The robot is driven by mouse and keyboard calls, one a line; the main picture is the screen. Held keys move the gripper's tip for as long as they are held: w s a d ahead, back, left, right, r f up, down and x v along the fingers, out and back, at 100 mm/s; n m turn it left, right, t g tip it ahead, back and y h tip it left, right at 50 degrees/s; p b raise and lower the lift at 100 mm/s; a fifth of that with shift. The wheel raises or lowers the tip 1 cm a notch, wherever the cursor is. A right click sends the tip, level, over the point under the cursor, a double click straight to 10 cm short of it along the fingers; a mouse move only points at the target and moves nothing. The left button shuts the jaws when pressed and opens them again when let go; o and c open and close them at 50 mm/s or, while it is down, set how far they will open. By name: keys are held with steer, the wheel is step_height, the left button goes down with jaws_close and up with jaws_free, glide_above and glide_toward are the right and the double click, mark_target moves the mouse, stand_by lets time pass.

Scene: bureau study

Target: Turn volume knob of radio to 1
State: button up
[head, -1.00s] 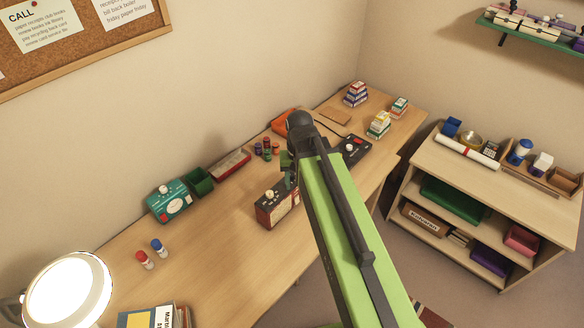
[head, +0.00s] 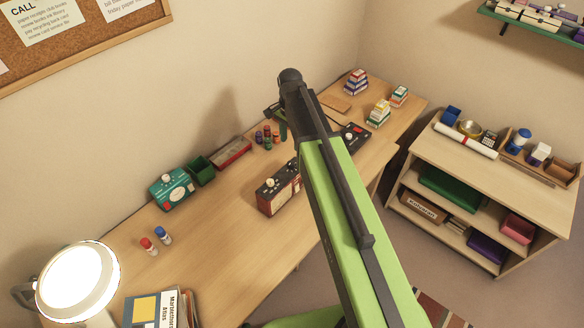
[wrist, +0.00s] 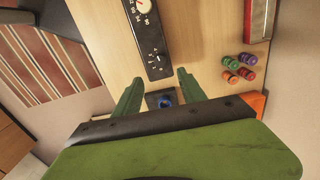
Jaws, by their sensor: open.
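A red-brown box with a black top (head: 279,190) stands on the desk, left of my arm; it looks like the radio, though I cannot be sure. A white knob (head: 270,183) sits on its top. In the wrist view, its black top panel (wrist: 151,38) shows a white numbered dial (wrist: 143,6), cut by the upper edge, and small white markings. My gripper (wrist: 159,76) is open and empty, its green fingers apart just below the panel's near end. A blue knob on a dark square base (wrist: 164,98) shows between the fingers. I cannot read any knob setting.
Several coloured jars (wrist: 240,68) and a red tray (head: 232,151) stand near the wall. A teal device (head: 172,189) and a lamp (head: 78,280) are further left. A black device (head: 354,137) lies right of my arm.

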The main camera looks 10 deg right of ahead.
mark_target(291, 163)
step_height(291, 163, down, 12)
steer(key=b, duration=0.9)
steer(key=shift+r+b, duration=0.25)
steer(key=shift+b, duration=0.1)
steer(key=shift+r, duration=0.1)
jaws_close()
